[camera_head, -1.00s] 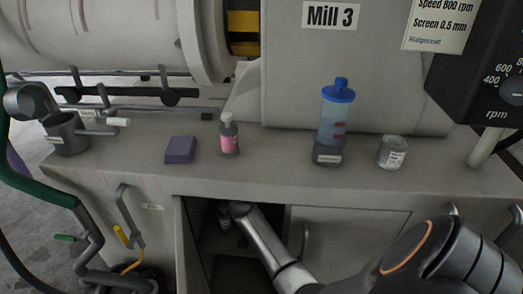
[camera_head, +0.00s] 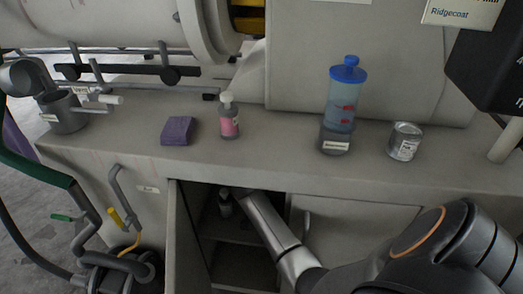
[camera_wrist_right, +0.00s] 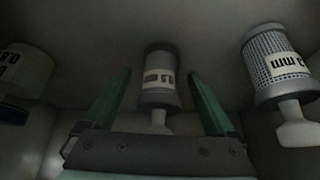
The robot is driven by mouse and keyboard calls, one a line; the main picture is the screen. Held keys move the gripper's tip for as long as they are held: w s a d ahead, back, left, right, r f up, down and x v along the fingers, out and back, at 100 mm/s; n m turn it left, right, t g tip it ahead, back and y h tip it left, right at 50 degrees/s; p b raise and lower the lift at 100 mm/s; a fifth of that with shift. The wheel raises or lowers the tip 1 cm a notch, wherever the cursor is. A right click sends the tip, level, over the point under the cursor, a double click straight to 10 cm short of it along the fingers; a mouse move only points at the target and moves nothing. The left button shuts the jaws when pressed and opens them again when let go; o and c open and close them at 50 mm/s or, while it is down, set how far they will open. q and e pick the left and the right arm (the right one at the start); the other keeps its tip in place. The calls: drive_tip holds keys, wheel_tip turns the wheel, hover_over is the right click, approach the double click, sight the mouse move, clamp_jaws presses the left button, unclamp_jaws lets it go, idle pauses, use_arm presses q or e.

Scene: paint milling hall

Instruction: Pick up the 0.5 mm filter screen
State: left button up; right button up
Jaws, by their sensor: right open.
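In the right wrist view three filter screens show inside the dim cabinet. The middle screen (camera_wrist_right: 160,78) is a grey cylinder with a pale label and a stem; its label is too small and inverted to read surely. The right screen (camera_wrist_right: 275,68) has visible coarse mesh, a label with an inverted "mm" and a pale stem. The left screen (camera_wrist_right: 22,72) is pale, dark and partly cut off. My right gripper (camera_wrist_right: 160,92) is open, its green fingers either side of the middle screen, apart from it. In the head view my right arm reaches into the cabinet. My left gripper is out of view.
The open cabinet (camera_head: 240,252) has a shelf and a door at its left. On the bench (camera_head: 270,160) stand a purple block (camera_head: 178,131), a pink-labelled bottle (camera_head: 228,118), a blue-capped container (camera_head: 343,98) and a tin (camera_head: 404,142). A hose and yellow handle are at lower left.

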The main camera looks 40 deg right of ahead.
clamp_jaws()
idle(0.7)
